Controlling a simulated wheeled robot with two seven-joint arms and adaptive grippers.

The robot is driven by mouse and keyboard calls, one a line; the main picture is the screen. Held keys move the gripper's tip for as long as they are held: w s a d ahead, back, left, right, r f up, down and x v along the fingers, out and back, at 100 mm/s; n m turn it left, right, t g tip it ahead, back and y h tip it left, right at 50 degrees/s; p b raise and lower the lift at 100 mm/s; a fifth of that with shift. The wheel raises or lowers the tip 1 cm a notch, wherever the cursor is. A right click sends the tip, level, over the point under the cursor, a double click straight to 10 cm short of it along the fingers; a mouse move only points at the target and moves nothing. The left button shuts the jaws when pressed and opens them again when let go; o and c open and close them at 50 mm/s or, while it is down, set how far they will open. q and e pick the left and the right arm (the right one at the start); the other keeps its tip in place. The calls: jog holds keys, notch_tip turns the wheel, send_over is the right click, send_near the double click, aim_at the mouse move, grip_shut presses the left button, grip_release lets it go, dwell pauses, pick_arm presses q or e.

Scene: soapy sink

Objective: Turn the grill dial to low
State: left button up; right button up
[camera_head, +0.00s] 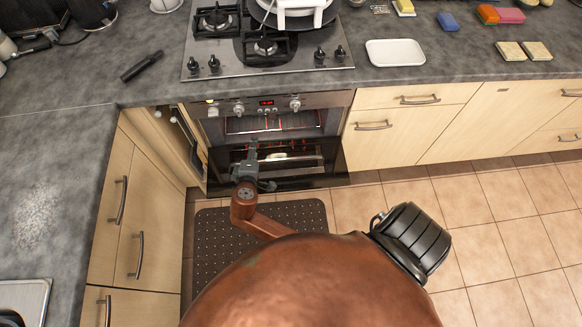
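The built-in oven (330,103) has a control panel below the countertop. On the panel are a round dial (212,108) at the left, a second dial (295,104) right of the middle, and a small red display (266,102) between them. Which dial is the grill dial, and its setting, are too small to read. My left gripper (252,150) is in front of the oven, below the panel and apart from the dials in the picture. Its fingers are too small and dark to tell open from shut. My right gripper is not in view.
A gas hob (230,60) with a white pot (296,14) is above. A cabinet door (170,135) stands left of the oven. A dark mat (300,212) lies on the tiled floor; floor at right is clear.

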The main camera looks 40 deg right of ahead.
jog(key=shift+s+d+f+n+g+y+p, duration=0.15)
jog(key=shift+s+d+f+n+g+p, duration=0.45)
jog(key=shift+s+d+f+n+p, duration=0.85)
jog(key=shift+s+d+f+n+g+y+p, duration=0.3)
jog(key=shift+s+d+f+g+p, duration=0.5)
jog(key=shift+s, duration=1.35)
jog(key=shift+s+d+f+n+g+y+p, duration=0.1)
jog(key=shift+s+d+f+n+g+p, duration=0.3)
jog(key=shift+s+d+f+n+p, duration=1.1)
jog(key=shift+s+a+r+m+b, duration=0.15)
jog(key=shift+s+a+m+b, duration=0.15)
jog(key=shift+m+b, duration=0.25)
